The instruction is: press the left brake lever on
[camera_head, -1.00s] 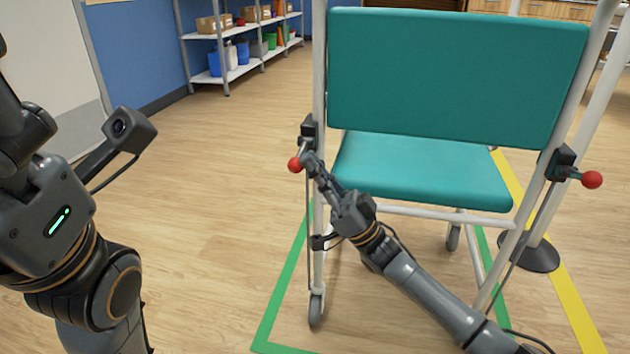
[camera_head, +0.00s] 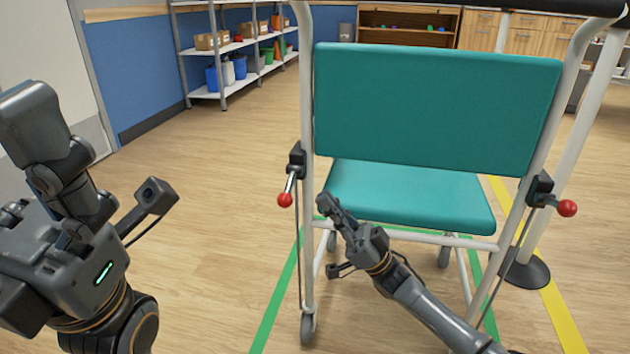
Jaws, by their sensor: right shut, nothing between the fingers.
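The left brake lever (camera_head: 289,186) is a short metal rod with a red ball end, on a black bracket at the left frame post of a teal wheeled chair (camera_head: 435,110). It slants steeply down. My right gripper (camera_head: 324,200) is shut and empty, just right of the left post, apart from the lever. The right brake lever (camera_head: 566,208), also red-ended, sticks out sideways from the right post. My left arm is at the left edge; its fingers are not clearly in view.
A green floor line (camera_head: 273,305) runs under the chair, and a yellow line (camera_head: 561,320) lies to its right. A post base (camera_head: 526,273) stands by the right side. Shelves (camera_head: 238,92) are at the back left. The floor left of the chair is clear.

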